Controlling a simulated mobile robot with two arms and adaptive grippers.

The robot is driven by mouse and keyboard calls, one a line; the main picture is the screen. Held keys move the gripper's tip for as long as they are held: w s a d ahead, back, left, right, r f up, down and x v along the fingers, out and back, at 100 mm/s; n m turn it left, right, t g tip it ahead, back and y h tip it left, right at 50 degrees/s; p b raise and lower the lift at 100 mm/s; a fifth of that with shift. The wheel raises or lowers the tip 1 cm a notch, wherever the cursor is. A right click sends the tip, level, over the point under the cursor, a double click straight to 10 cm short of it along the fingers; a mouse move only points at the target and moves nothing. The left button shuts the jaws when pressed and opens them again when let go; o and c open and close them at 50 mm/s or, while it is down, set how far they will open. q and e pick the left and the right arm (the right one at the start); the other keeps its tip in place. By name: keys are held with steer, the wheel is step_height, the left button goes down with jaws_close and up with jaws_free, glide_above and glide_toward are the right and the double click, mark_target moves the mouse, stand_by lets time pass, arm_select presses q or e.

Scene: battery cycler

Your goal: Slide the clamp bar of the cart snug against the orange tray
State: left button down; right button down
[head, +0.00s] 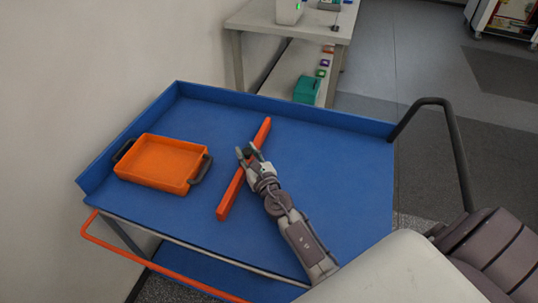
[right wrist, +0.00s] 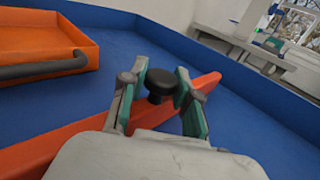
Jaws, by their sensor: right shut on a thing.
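The orange tray (head: 150,181) lies on the left part of the blue cart top, with a dark handle at each end. The orange clamp bar (head: 229,195) lies slantwise across the cart top, right of the tray. A strip of blue surface separates them. My right gripper (head: 248,153) is at the middle of the bar, shut on its black knob (right wrist: 160,83). In the right wrist view the knob sits between the fingers, the bar (right wrist: 30,152) runs beneath, and the tray (right wrist: 30,38) is at upper left. My left gripper is not in view.
The blue cart top (head: 340,170) has raised edges at the back and left, and is clear right of the bar. A black push handle (head: 460,150) stands at its right. A table (head: 300,22) with equipment and a teal box (head: 307,90) stand behind.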

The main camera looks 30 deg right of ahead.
mark_target(237, 179)
steer(key=w+a, duration=0.2)
steer(key=w, duration=0.1)
steer(key=w+a, duration=0.3)
steer(key=shift+w+a+r, duration=0.1)
steer(key=shift+w+a, duration=0.05)
steer(key=shift+a, duration=0.05)
steer(key=c, duration=0.8)
jaws_free()
steer(key=shift+s, duration=0.35)
steer(key=s, duration=0.7)
steer(key=s+a, duration=0.1)
steer(key=s, duration=0.3)
steer(key=shift+s, duration=0.2)
